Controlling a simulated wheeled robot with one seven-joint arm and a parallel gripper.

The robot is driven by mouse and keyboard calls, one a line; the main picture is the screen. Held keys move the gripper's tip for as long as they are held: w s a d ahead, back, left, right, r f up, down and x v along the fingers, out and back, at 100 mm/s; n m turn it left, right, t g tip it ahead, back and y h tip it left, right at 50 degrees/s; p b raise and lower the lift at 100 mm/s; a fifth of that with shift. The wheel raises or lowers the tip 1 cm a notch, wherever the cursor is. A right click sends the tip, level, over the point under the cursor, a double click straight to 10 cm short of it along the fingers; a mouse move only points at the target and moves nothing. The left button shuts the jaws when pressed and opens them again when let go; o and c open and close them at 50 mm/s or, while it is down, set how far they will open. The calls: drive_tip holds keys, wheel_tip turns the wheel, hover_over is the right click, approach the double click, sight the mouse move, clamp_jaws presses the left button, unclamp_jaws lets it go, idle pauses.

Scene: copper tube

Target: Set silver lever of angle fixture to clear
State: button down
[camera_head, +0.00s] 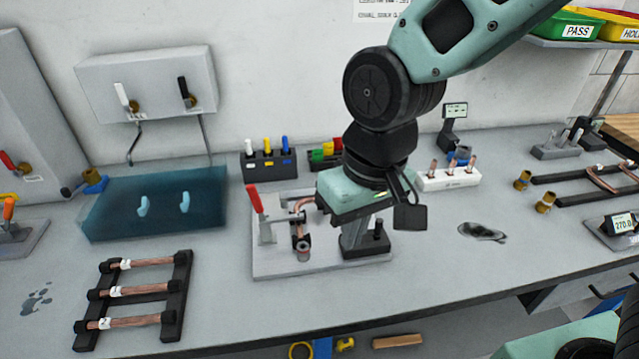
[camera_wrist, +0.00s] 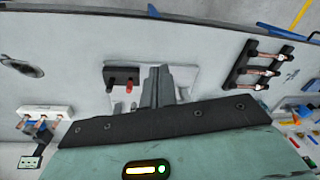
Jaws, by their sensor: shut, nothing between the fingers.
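The angle fixture is a pale plate (camera_head: 275,266) on the bench, with a bent copper tube (camera_head: 301,228), a clamp and an upright red-handled lever (camera_head: 256,203) at its left. My gripper (camera_head: 352,248) points down over the plate's right part, shut and empty. In the wrist view its closed fingers (camera_wrist: 160,70) cover the plate's middle. A dark block with a black knob (camera_head: 378,232) is just right of the fingers; in the wrist view the block (camera_wrist: 122,72) also shows a red knob. I cannot pick out a silver lever; my gripper hides part of the fixture.
A rack with several copper tubes (camera_head: 138,292) lies at left front. A blue translucent box (camera_head: 155,203) stands behind it. A white block (camera_head: 450,181) with copper tubes is at back right. A small silver-lever station (camera_head: 560,150) is further right.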

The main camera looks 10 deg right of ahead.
drive_tip(key=w+f+m+t+h, duration=0.1)
drive_tip(key=w+m, duration=0.2)
drive_tip(key=w, duration=0.6)
drive_tip(key=w+f+m+t+h+p, duration=0.1)
drive_tip(key=w+m+t, duration=0.1)
drive_tip(key=w, duration=0.7)
drive_tip(key=shift+w+a+f+m, duration=0.15)
drive_tip(key=shift+a+f+m, duration=0.1)
drive_tip(key=shift+a+m, duration=0.3)
drive_tip(key=shift+d+f, duration=0.1)
drive_tip(key=shift+w+d+f+p, duration=0.2)
drive_tip(key=shift+w+f+p, duration=0.5)
drive_tip(key=shift+w+f, duration=0.7)
drive_tip(key=shift+w+d+f+p, duration=0.25)
drive_tip(key=shift+w+f+p, duration=0.6)
drive_tip(key=shift+f, duration=1.1)
drive_tip(key=shift+w+d+f+p, duration=0.2)
drive_tip(key=shift+w+f+p, duration=0.4)
drive_tip(key=shift+w+f, duration=0.85)
drive_tip(key=shift+s+f, duration=0.2)
